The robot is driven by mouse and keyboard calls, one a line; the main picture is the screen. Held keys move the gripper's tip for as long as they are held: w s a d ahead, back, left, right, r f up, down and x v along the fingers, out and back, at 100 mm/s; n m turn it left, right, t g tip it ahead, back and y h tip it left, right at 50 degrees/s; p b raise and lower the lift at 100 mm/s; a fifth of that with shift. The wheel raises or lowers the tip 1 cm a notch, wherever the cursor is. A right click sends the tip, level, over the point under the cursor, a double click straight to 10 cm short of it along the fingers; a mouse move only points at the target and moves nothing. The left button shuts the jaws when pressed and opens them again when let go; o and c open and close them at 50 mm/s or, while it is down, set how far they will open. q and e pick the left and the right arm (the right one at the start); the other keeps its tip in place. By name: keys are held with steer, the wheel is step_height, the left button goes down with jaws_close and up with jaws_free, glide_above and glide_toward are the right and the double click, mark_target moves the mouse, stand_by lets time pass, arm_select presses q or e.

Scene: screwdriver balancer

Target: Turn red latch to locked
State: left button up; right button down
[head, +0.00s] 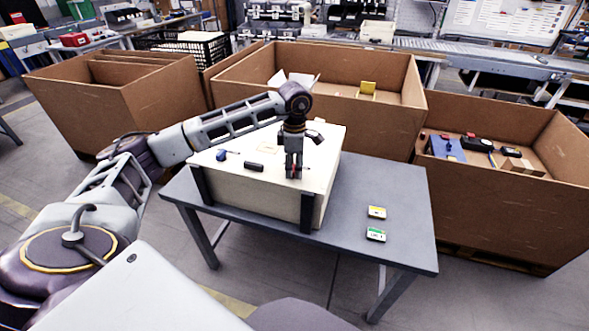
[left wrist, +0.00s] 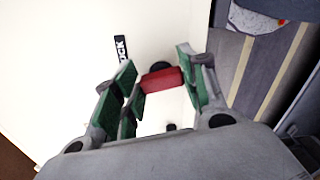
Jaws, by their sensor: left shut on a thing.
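The red latch (left wrist: 161,80) sits on the pale top of a large box (head: 266,190) on the table. In the left wrist view it lies between the green-padded fingers of my left gripper (left wrist: 157,76), which is shut on it. In the head view my left gripper (head: 293,172) points down at the near right part of the box top and hides most of the latch. My right gripper is not in view.
A blue screwdriver (head: 222,155) and a black piece (head: 253,167) lie on the box top. Two small labelled items (head: 376,234) lie on the grey table (head: 345,260), otherwise clear at right. Large cardboard bins (head: 495,215) stand behind and beside it.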

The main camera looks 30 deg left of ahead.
arm_select(q)
steer(key=shift+m+b, duration=0.5)
steer(key=shift+m, duration=0.8)
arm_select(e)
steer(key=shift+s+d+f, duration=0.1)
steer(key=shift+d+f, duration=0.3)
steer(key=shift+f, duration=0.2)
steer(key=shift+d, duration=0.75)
arm_select(q)
steer(key=o, duration=1)
steer(key=shift+r, duration=6.05)
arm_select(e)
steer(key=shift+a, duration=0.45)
arm_select(q)
steer(key=shift+s+f, duration=0.1)
steer(key=shift+s, duration=0.05)
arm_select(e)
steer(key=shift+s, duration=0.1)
